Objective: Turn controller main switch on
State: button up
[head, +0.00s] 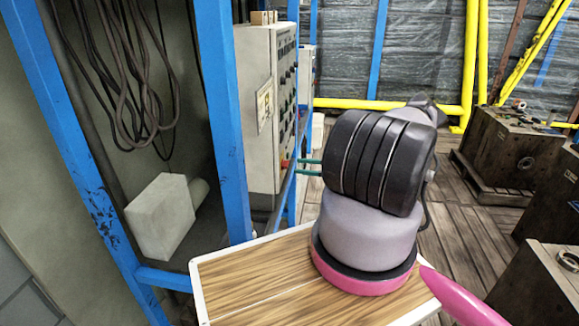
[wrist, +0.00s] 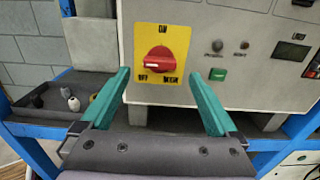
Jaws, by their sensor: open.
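The controller (head: 262,105) is a pale grey cabinet with its panel facing right in the head view. In the wrist view its panel (wrist: 215,40) fills the upper right. The main switch (wrist: 158,62) is a red rotary knob on a yellow plate, its handle lying roughly level. The plate seems to read ON at the top and OFF at lower left; the lower right lettering is unclear. My gripper (wrist: 158,73) is open and empty, its teal fingers on either side of the knob in the picture. I cannot tell whether they touch anything. The fingers also show beside the cabinet in the head view (head: 309,168).
Blue frame posts (head: 222,110) stand left of the cabinet. Other panel parts include a green button (wrist: 217,74) and a display (wrist: 291,51). A dark tray (wrist: 60,98) with small items lies at left. Dark mould blocks (head: 515,145) stand at right.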

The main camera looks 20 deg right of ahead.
aim_at(285, 165)
jog(key=shift+x, duration=2.65)
jog(key=c, duration=1.4)
